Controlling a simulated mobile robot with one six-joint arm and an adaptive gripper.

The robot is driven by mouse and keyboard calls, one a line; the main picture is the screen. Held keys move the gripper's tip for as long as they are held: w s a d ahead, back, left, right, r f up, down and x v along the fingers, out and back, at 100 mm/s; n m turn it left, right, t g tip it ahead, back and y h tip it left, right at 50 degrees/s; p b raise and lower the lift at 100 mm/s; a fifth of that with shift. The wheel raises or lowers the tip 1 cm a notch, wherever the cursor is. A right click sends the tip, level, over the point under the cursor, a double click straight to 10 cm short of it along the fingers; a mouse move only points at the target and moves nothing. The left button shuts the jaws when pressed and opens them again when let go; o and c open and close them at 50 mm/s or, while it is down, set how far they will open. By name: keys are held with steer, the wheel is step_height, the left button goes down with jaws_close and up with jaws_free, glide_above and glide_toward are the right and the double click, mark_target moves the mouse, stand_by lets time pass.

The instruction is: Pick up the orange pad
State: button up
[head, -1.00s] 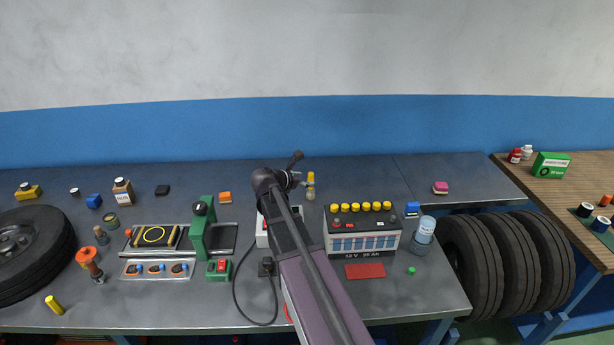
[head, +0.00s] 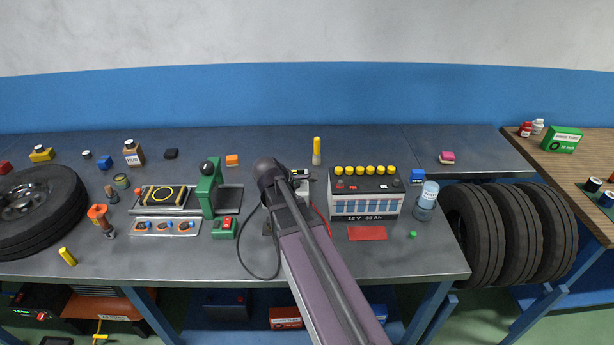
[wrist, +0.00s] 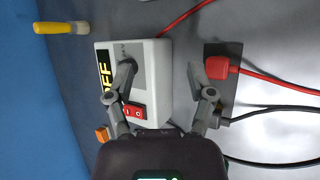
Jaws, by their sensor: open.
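In the wrist view the orange pad (wrist: 102,134) shows at the lower left, beside my gripper's body and outside the fingers. My gripper (wrist: 160,72) is open and empty, its fingers spread above a white box and the bench. In the head view my arm hides the fingers.
The white box (wrist: 146,62) with a red switch is under one finger, and a red clamp (wrist: 221,68) with cables is near the other. A yellow-handled brush (head: 316,150), a battery (head: 364,196) and the green press (head: 209,190) stand around. Bench around the pad is fairly clear.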

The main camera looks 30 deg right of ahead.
steer(key=s+a+f+m+y, duration=0.1)
steer(key=s+a+f+m, duration=0.1)
steer(key=a, duration=0.1)
steer(key=s+a+f+m+y+b, duration=0.1)
steer(key=s+a+f+m, duration=0.1)
steer(key=s+a+f+m+g+y+b, duration=0.1)
steer(key=s+a+f+m+y, duration=0.1)
steer(key=s+a, duration=0.1)
steer(key=shift+a, duration=0.35)
steer(key=s+a+f+m+y, duration=0.1)
steer(key=s+a+m, duration=0.1)
steer(key=s+a+f+m+g+y+b, duration=0.1)
steer(key=s+a, duration=0.1)
steer(key=a, duration=0.1)
steer(key=s+a+f+m+y+b, duration=0.1)
steer(key=s+a+m, duration=0.1)
steer(key=a, duration=0.1)
steer(key=shift+s+m+g+y, duration=0.25)
steer(key=shift+m+g+y, duration=0.05)
steer(key=shift+c, duration=0.9)
